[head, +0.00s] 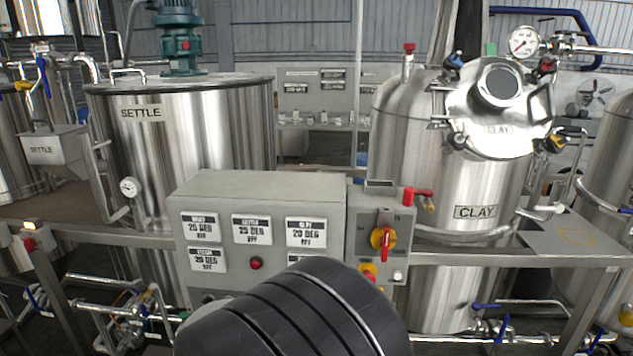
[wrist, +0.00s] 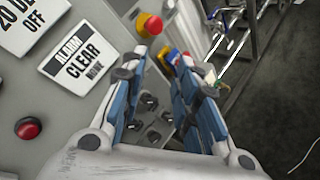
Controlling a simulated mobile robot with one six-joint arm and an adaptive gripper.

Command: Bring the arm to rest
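My arm (head: 290,315) shows as a dark ribbed link at the bottom centre of the head view, in front of the grey control box (head: 260,187). My gripper (wrist: 163,72) is in the wrist view, with two blue-padded fingers apart and a clear gap between them. Nothing is seen held. The fingers are over the panel face, and several dark knobs (wrist: 150,102) show through the gap. I cannot tell how far the fingertips are from the panel. The gripper is hidden in the head view.
A red knob on yellow (wrist: 149,26) is close to the left fingertip. The SETTLE tank (head: 215,130) and CLAY tank (head: 415,140) stand behind a metal rail (head: 520,256). Dark floor (wrist: 285,110) lies right.

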